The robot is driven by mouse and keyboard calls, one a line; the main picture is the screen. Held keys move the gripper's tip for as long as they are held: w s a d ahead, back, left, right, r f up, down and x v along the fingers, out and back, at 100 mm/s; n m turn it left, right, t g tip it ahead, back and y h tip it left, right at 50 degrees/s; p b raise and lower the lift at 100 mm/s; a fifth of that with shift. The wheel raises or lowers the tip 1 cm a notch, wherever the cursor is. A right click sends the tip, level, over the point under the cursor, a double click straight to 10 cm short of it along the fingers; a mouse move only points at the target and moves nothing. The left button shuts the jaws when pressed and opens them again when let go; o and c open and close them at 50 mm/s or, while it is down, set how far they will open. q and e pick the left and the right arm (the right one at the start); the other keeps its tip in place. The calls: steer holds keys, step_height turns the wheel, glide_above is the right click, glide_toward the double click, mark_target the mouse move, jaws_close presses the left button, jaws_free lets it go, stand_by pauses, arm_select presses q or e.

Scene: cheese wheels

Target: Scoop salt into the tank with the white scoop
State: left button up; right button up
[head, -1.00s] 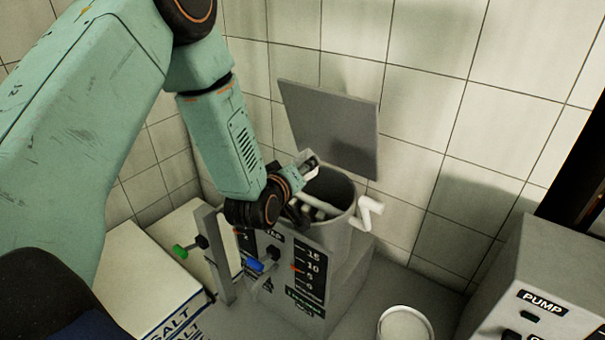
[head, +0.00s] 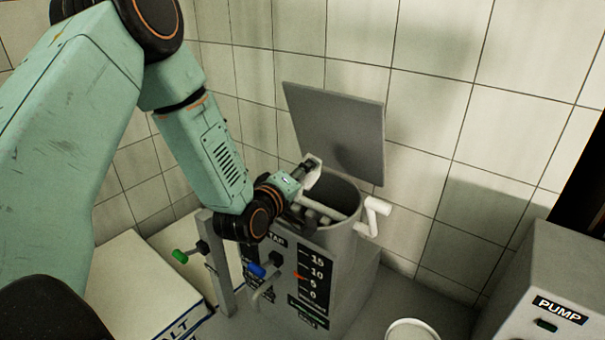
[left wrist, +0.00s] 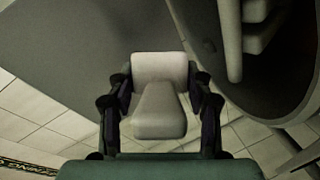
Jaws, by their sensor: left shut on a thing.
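White bars show inside the opening. My left gripper (head: 302,177) is at the left rim of the opening, shut on the white scoop (head: 313,172). In the left wrist view the scoop (left wrist: 160,95) sits between both fingers, with the tank's dark opening (left wrist: 285,75) to its right. I cannot tell whether salt is in the scoop. My right gripper is not in view.
A salt box (head: 140,285) stands at the lower left. A pump box (head: 545,280) and a white round container (head: 412,330) are at the right.

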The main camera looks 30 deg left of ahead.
arm_select(q)
steer(key=shift+r+m+p, duration=0.4)
steer(key=shift+m+p, duration=0.2)
steer(key=shift+p, duration=0.1)
steer(key=shift+w+d+r+m+g+y+p, duration=0.1)
steer(key=shift+w+d+m+g+y+p, duration=0.2)
steer(key=shift+m+g+y+p, duration=0.55)
steer(key=shift+d+r+m+p, duration=0.2)
steer(key=shift+d+m+p, duration=0.05)
steer(key=shift+m+p, duration=0.7)
steer(key=shift+g+y, duration=0.25)
steer(key=shift+y, duration=0.1)
steer(key=shift+d+m+g+y, duration=0.15)
steer(key=shift+m+g+y, duration=0.2)
steer(key=shift+m, duration=0.65)
steer(key=shift+w+d+m+g+y, duration=0.25)
steer(key=shift+d+m+y, duration=0.15)
steer(key=shift+m+y, duration=0.4)
steer(key=shift+s+a, duration=0.2)
steer(key=shift+a, duration=0.05)
steer(key=shift+w+d, duration=0.2)
